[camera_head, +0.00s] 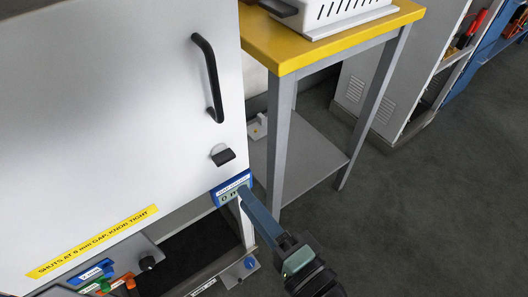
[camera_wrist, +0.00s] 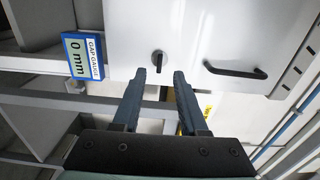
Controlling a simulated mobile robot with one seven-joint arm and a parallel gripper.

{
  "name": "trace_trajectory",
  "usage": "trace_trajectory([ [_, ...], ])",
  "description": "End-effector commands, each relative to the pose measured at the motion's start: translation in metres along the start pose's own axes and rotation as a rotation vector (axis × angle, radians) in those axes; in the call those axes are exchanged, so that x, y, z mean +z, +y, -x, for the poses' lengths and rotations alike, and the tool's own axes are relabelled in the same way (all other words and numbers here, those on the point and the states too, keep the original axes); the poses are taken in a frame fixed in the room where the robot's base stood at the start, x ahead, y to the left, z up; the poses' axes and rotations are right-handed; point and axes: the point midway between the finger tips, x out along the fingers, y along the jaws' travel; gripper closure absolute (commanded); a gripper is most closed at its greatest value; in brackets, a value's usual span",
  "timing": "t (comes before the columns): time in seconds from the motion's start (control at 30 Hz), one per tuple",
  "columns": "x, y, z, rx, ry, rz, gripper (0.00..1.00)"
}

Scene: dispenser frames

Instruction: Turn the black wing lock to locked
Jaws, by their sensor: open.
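The black wing lock (camera_head: 223,157) sits on a pale round plate near the lower right corner of the white door (camera_head: 120,110). In the wrist view the wing lock (camera_wrist: 158,61) lies just beyond my fingertips, in line with the gap between them. Its wing points along the gripper's own direction there. My gripper (camera_wrist: 160,76) is open and empty, with its two fingers apart. In the head view my gripper (camera_head: 243,190) comes up from below and overlaps the blue gap gauge. I cannot tell whether the fingertips touch anything.
The gap gauge (camera_wrist: 83,57) reads 0 mm and also shows in the head view (camera_head: 222,193). A black door handle (camera_head: 208,78) is above the lock. A yellow label (camera_head: 93,241) mentions a 6 mm gap. A yellow-topped table (camera_head: 285,48) stands right; floor beyond is clear.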

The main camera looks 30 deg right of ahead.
Motion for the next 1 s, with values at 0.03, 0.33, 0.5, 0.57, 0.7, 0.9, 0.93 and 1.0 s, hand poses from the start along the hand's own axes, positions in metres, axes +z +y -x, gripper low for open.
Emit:
trace_trajectory([
  [0.03,0.000,0.002,0.009,0.002,0.003,0.001,0.57],
  [0.33,0.000,0.000,0.034,0.000,0.000,0.001,0.57],
  [0.5,0.000,-0.001,0.035,-0.001,-0.001,0.002,0.57],
  [0.57,0.000,-0.001,0.035,-0.001,0.000,0.002,0.57],
  [0.7,0.000,-0.001,0.035,-0.001,0.000,0.002,0.57],
  [0.9,0.000,0.000,0.035,-0.001,0.000,0.001,0.57],
  [0.93,0.000,0.000,0.035,0.000,0.000,0.001,0.57],
  [1.0,0.000,0.000,0.035,0.000,0.000,0.001,0.57],
])
